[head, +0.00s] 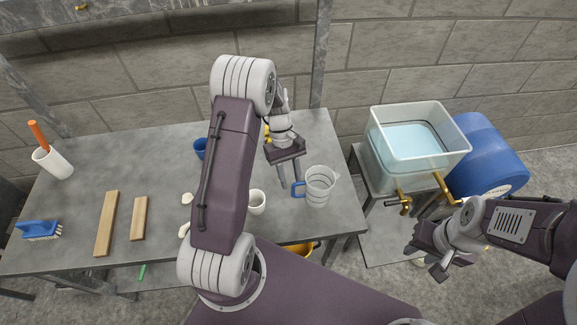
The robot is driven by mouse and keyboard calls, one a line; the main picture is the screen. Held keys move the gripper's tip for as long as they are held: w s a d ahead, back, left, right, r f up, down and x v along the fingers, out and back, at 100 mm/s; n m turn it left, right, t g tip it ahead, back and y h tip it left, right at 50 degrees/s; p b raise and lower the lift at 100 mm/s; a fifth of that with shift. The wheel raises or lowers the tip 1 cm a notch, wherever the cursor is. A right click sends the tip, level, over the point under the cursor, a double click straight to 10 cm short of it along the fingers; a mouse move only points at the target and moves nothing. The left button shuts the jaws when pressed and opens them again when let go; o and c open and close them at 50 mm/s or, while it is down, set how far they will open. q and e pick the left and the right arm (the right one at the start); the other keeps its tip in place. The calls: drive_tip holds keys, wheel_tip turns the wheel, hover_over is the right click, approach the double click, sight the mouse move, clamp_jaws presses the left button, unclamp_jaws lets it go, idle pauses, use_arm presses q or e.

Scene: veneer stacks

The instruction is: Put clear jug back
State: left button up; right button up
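The clear jug (320,187) stands upright on the grey table, near its right end. My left gripper (290,182) points down just left of the jug, close to the handle. Its two fingers are apart with nothing seen between them; I cannot tell whether they touch the handle. My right gripper (424,262) is off the table at the lower right, with its fingers apart and empty.
A clear tank (380,160) of water with brass taps stands right of the table, beside a blue barrel (485,155). A white cup (257,203) and blue cup (200,148) are near my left arm. Wooden strips (106,222), a brush (40,230) and a white holder (53,163) lie left.

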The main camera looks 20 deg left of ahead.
use_arm(q)
drive_tip(key=v, duration=0.8)
drive_tip(key=s+d+m+t+y, duration=0.3)
drive_tip(key=s+m, duration=0.6)
drive_tip(key=s, duration=0.3)
drive_tip(key=shift+d+m+t, duration=0.3)
drive_tip(key=shift+d+t, duration=0.3)
drive_tip(key=shift+d, duration=0.35)
